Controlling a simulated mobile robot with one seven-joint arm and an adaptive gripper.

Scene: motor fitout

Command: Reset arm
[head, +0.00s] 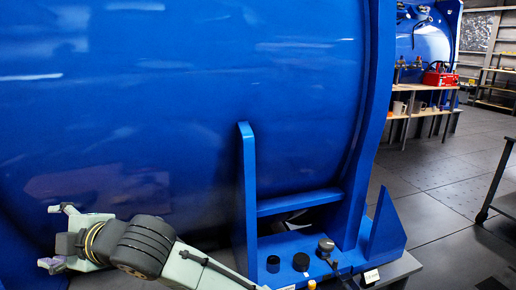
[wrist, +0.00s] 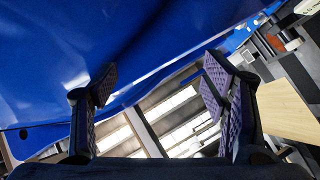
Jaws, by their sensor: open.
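My gripper (head: 52,237) is at the lower left of the head view, at the end of my pale grey-green arm. It points left, in front of the big blue motor housing (head: 180,110). Its two fingers stand apart with nothing between them. In the wrist view my gripper (wrist: 158,85) shows two dark textured finger pads, wide open. The blue surface (wrist: 60,60) fills the upper left beyond the fingers. I cannot tell how far the fingers are from it.
A blue foot bracket (head: 315,245) with dark knobs stands right of my arm. A wooden bench (head: 425,88) holds a red toolbox (head: 440,78) at the back right. A dark cart edge (head: 500,185) is at the far right. The tiled floor (head: 440,190) between is clear.

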